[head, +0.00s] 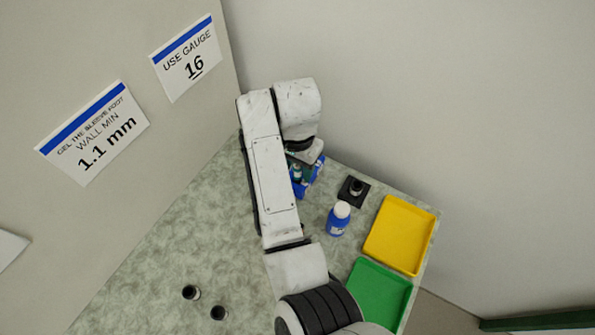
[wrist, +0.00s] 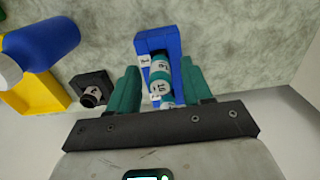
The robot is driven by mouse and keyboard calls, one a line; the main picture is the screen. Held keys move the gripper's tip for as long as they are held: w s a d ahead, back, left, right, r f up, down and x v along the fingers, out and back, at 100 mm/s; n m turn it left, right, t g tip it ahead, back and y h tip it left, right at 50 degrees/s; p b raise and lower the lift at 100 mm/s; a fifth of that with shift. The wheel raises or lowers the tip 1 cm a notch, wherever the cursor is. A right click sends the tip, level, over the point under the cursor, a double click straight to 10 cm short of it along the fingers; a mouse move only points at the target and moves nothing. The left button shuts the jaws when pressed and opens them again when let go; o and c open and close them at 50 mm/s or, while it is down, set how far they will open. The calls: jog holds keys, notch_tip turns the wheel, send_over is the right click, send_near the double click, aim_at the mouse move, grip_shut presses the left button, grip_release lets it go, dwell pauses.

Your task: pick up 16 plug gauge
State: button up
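A blue rack (wrist: 142,45) lies below my gripper (wrist: 160,66) in the wrist view. It holds several short teal-and-white plug gauges (wrist: 160,87) in a row, with small number labels. The labels are turned and too small to read surely, so I cannot tell which gauge is 16. My gripper's teal fingers are spread apart on either side of the rack, with nothing clamped between them. In the head view my arm partly covers the blue rack (head: 308,182), and the fingertips are hard to make out.
A black square block with a cylinder (head: 355,188), a blue bottle (head: 338,220), a yellow tray (head: 372,255) and a green tray (head: 375,290) stand right of the rack. Two dark cylinders (head: 191,293) (head: 218,313) stand at the front left. Walls close the back and left.

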grip_shut()
jog(key=shift+r, duration=0.15)
dwell(0.4)
